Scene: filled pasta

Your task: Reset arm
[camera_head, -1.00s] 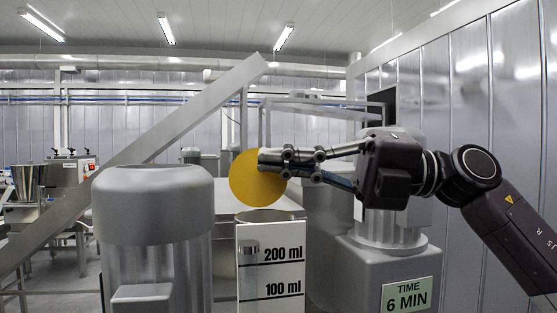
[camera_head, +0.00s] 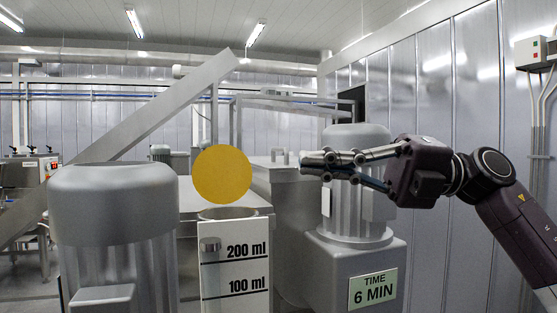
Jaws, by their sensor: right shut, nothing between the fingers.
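My right gripper (camera_head: 312,164) reaches in from the right, level in the air, with its fingers shut and nothing between them. Its tips point left, in front of the grey ribbed motor housing (camera_head: 352,205). A flat yellow disc (camera_head: 222,174) shows to the left of the fingertips, clearly apart from them in the picture. The disc appears just above a measuring container (camera_head: 236,285) marked 200 ml and 100 ml. My left gripper is not in view.
A large grey cylinder (camera_head: 115,205) stands at the front left. A sign reading TIME 6 MIN (camera_head: 373,289) is on the grey base at the right. A metal panel wall runs along the right, with a switch box (camera_head: 531,52) on it.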

